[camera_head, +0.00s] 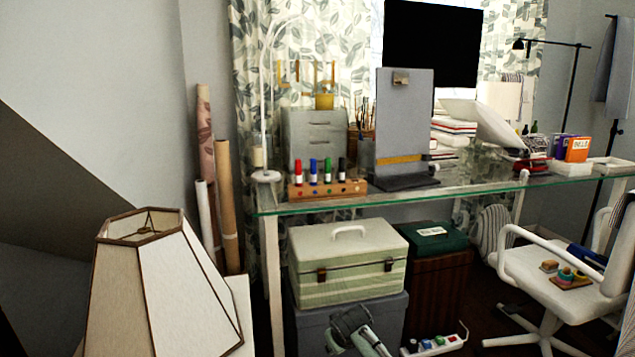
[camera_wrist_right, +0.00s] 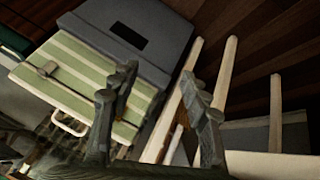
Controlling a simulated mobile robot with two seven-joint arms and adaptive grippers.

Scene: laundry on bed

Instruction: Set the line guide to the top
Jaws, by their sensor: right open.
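The line guide (camera_head: 398,159) is a yellow-orange strip lying across the lower part of an upright grey copy-holder board (camera_head: 403,120). The board stands on a dark base (camera_head: 404,182) on the glass desk and has a metal clip (camera_head: 400,78) at its top. My right gripper (camera_head: 350,322) is low at the bottom of the head view, in front of the boxes under the desk, well below the board. In the right wrist view its two fingers (camera_wrist_right: 160,90) are spread with nothing between them. The line guide cannot be made out in that view. My left gripper is out of view.
A marker rack (camera_head: 327,189) stands left of the board on the glass desk (camera_head: 480,188). A green striped box (camera_head: 347,262) sits under the desk; it also shows in the wrist view (camera_wrist_right: 85,75). A lampshade (camera_head: 160,290) is at front left and a white chair (camera_head: 545,285) at right.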

